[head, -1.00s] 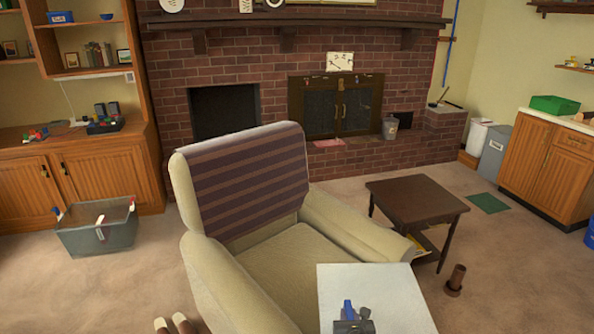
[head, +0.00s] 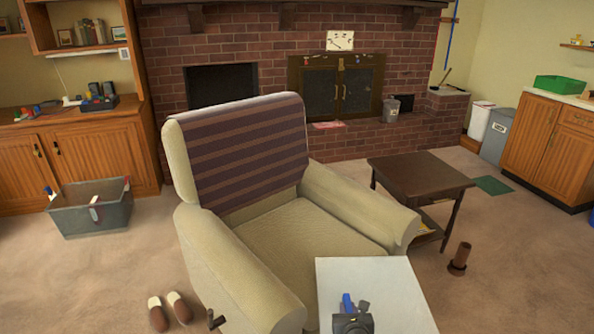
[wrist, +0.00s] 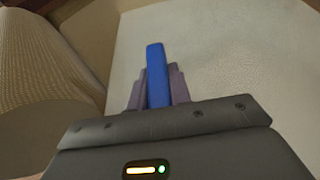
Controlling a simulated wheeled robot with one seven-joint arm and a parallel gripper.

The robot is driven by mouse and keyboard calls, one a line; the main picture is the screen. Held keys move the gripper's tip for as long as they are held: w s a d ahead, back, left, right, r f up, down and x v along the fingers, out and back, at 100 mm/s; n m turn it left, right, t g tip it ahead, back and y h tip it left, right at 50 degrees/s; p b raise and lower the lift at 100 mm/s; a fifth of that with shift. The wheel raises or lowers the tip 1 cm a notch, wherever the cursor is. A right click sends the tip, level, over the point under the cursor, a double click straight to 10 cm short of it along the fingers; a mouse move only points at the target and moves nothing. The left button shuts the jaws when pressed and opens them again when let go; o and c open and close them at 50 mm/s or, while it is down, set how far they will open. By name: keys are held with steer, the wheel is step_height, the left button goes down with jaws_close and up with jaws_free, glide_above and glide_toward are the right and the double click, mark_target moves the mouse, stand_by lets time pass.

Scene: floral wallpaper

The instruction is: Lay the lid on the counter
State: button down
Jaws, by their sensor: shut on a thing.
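My gripper (head: 349,311) is low in the head view, just right of the armchair, in front of a white flat surface. In the wrist view its fingers (wrist: 158,90) are shut on a narrow blue piece (wrist: 156,72). The blue piece also shows in the head view (head: 346,301). It may be the lid seen edge-on; I cannot tell its full shape. A cabinet with a pale counter top (head: 568,98) stands at the far right. Another cabinet with a wooden top (head: 60,129) stands at the left. Both are well away from my gripper.
A cream armchair (head: 270,235) fills the middle. A dark side table (head: 420,172) stands right of it, and a brown cylinder (head: 459,257) is on the floor. Slippers (head: 171,310) and a grey bin (head: 95,215) are at left. A green box (head: 560,85) sits on the right counter.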

steer(key=shift+f+b, duration=0.45)
steer(key=shift+f, duration=0.2)
steer(key=s+r+p, duration=0.2)
steer(key=r+p, duration=1.2)
steer(key=r, duration=0.1)
steer(key=s+r+p, duration=0.2)
steer(key=r+p, duration=1.3)
steer(key=r, duration=0.1)
steer(key=shift+s+r, duration=0.15)
steer(key=shift+s, duration=0.05)
steer(key=s+f, duration=0.4)
steer(key=f, duration=0.1)
steer(key=shift+s+f, duration=0.15)
steer(key=shift+f, duration=0.1)
steer(key=shift+f, duration=0.1)
